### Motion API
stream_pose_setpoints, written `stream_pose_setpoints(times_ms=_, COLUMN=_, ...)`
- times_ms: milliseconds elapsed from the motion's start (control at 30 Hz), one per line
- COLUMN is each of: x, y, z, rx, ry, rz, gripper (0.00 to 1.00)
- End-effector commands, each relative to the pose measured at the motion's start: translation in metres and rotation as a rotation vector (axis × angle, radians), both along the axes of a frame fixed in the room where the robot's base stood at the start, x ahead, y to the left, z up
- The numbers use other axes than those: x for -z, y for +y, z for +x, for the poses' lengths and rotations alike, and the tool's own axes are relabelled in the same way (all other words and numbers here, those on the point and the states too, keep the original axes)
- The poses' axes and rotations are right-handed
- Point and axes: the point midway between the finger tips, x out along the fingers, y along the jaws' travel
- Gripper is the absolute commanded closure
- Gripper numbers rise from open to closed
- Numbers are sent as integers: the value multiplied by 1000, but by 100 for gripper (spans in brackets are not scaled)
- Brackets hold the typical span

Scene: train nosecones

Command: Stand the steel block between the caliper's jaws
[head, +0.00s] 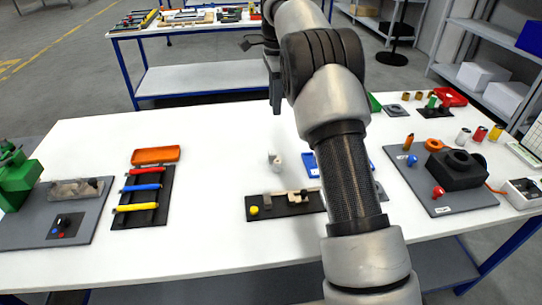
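A dark board (284,209) lies near the front middle of the table. On it is a small pale beige and grey fixture (297,196), which may be the caliper; its jaws are too small to make out. A yellow knob (253,210) sits at the board's left end. A small grey piece (275,162), perhaps the steel block, is on the white table just behind the board. My gripper (276,109) points down above and behind that grey piece, apart from it. It is seen edge-on, so its opening is unclear.
At left are a rack (142,198) of coloured rods, an orange tray (156,155) and a grey plate (92,229) with a green machine. A black housing (456,172) is at right. My arm partly hides a blue tray (310,163).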

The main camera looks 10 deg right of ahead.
Motion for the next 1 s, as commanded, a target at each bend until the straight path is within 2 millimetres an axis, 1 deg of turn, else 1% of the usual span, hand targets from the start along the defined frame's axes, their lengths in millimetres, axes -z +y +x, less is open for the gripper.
stream_pose_setpoints(times_ms=33, x=8, y=1, z=4, rx=19, ry=6, rz=-2, gripper=72)
stream_pose_setpoints(times_ms=167, x=20, y=2, z=7, rx=45, ry=15, rz=-3, gripper=72)
stream_pose_setpoints(times_ms=267, x=35, y=2, z=6, rx=47, ry=18, rz=-3, gripper=72)
stream_pose_setpoints(times_ms=500, x=87, y=3, z=6, rx=46, ry=18, rz=-2, gripper=72)
stream_pose_setpoints(times_ms=700, x=124, y=2, z=6, rx=45, ry=17, rz=-3, gripper=72)
stream_pose_setpoints(times_ms=800, x=133, y=2, z=7, rx=45, ry=15, rz=-3, gripper=72)
stream_pose_setpoints(times_ms=1000, x=142, y=3, z=7, rx=44, ry=15, rz=-3, gripper=72)
